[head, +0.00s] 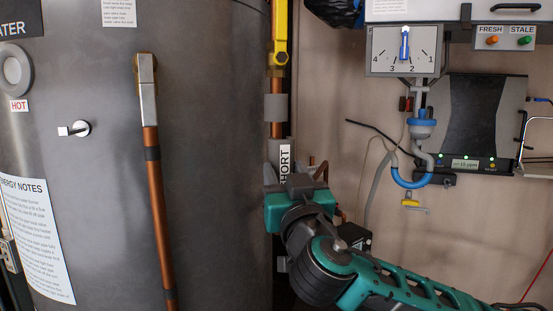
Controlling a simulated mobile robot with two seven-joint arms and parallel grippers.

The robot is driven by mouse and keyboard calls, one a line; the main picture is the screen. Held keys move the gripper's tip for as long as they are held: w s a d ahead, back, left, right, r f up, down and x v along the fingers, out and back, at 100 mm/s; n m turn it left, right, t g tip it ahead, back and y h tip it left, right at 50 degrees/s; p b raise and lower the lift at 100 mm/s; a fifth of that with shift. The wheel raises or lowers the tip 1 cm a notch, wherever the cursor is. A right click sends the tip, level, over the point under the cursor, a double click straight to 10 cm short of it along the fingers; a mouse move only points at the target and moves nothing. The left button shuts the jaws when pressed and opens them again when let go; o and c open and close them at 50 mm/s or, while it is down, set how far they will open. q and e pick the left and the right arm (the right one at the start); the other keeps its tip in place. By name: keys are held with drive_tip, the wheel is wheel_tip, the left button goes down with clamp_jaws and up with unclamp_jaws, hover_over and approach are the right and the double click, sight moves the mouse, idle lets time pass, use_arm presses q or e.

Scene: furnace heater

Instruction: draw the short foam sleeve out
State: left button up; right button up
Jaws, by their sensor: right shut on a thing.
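The short foam sleeve (284,158) is a grey piece with a white label reading "HORT", its first letter hidden. It stands upright around or along the copper pipe at the middle of the head view. My right gripper (293,179) reaches it from the lower right and is shut on it. The gripper hides the sleeve's lower part. A plain grey collar (276,107) sits on the pipe just above, with bare copper (276,130) between. My left gripper is not in view.
The big grey tank (215,150) fills the left, with another copper pipe (152,200) down its front. A yellow valve handle (280,35) is above the sleeve. To the right are a dial (403,50), a blue-ended trap (420,125) and a black device (485,120).

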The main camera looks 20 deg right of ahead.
drive_tip(key=shift+s+a, duration=0.1)
drive_tip(key=shift+s, duration=1.75)
